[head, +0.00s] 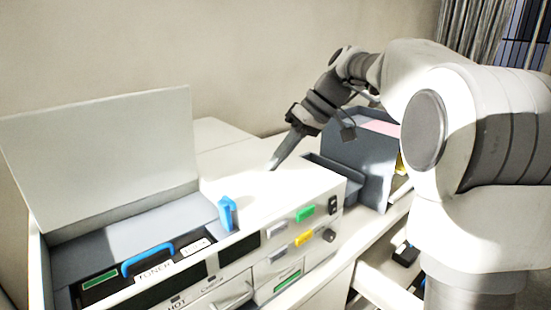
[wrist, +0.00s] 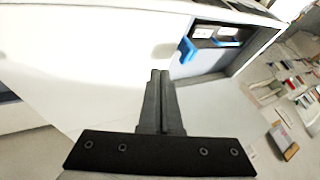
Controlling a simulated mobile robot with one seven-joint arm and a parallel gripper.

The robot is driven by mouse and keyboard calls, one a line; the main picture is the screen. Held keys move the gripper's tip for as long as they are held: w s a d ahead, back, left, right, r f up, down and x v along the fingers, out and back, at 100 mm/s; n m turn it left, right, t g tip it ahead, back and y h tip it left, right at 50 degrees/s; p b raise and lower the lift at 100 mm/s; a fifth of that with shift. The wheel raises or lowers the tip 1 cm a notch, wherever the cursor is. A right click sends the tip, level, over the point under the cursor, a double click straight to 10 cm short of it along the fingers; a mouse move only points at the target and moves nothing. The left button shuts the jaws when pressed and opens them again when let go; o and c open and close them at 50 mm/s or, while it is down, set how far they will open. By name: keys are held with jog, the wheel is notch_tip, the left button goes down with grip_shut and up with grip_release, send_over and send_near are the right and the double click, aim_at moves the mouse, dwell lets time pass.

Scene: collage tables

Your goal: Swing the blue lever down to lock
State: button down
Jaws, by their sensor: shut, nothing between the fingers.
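The blue lever (head: 227,213) stands upright at the right end of the open toner bay on the white printer (head: 262,207). It also shows in the wrist view (wrist: 187,50), ahead and to the right of the fingertips. My gripper (head: 273,167) is shut and empty, pointing down over the printer's white top, right of the lever and apart from it. Its closed fingers show in the wrist view (wrist: 160,74). The toner cartridge (head: 150,268) with a blue handle (head: 147,259) lies in the bay, left of the lever.
The printer's raised lid (head: 105,150) stands open behind the bay. The front panel has green (head: 305,213) and yellow (head: 303,238) buttons. A dark grey bin (head: 355,160) stands right of the printer. The white top between gripper and lever looks clear.

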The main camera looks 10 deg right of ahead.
aim_at(244, 206)
jog(key=x, duration=0.6)
jog(key=shift+s, duration=0.1)
jog(key=shift+s+a+f+p, duration=0.2)
jog(key=shift+s+a, duration=0.3)
jog(key=shift+a, duration=0.4)
jog(key=shift+s+a+f+p, duration=0.2)
jog(key=shift+s+a, duration=0.35)
jog(key=shift+a, duration=0.35)
